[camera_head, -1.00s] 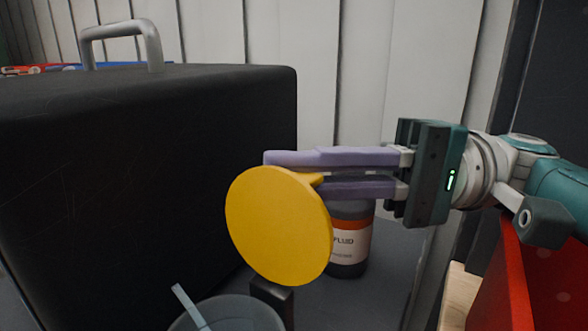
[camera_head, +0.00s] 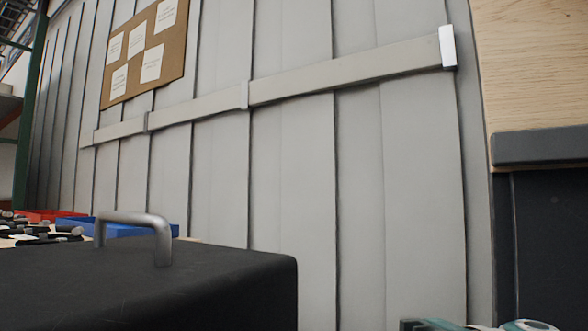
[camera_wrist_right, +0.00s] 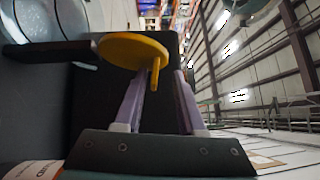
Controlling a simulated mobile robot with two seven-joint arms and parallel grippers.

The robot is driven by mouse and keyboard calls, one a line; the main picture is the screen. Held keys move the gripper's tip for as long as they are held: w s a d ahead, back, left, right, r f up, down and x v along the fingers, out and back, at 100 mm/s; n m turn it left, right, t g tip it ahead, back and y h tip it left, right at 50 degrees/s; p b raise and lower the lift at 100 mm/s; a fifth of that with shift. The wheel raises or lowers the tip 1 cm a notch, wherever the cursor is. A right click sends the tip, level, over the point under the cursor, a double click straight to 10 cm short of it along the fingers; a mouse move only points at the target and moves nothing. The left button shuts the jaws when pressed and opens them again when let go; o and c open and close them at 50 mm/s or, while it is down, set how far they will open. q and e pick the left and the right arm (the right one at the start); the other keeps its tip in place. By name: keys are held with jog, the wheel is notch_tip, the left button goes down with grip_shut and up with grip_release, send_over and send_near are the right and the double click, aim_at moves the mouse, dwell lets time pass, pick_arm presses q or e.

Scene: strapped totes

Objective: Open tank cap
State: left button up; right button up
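The yellow round cap (camera_wrist_right: 132,48), with a short yellow tab on its side, shows in the right wrist view at the top centre, beyond my right gripper. My right gripper (camera_wrist_right: 161,78) has its two purple fingers apart, with the tab in the space between their tips. The tab looks nearer the left finger; I cannot tell whether they touch. In the head view the cap and both grippers are out of frame; only the top of my right arm's housing shows at the bottom right edge. My left gripper is in neither current view.
A large black case (camera_head: 150,285) with a metal handle (camera_head: 150,225) fills the head view's lower left. A blue tray (camera_head: 115,229) lies behind it. A grey panelled wall stands behind. A labelled bottle (camera_wrist_right: 32,171) shows at the wrist view's lower left, a dark bar (camera_wrist_right: 50,53) beside the cap.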

jog(key=shift+o, duration=1.4)
notch_tip(320, 180, up, 14)
jog(key=s+p, duration=0.1)
jog(key=p, duration=0.5)
jog(key=shift+a+f, duration=0.25)
jog(key=shift+a, duration=0.15)
jog(key=r, duration=0.1)
jog(key=w+r+p, duration=0.1)
jog(key=r, duration=0.1)
jog(key=d+r, duration=0.1)
jog(key=r, duration=0.1)
jog(key=shift+w+d+p, duration=0.1)
jog(key=shift+w+p, duration=0.25)
jog(key=shift+c, duration=1.4)
jog(key=shift+s+r, duration=0.3)
jog(key=shift+r, duration=0.25)
jog(key=shift+a, duration=0.2)
jog(key=shift+c, duration=0.3)
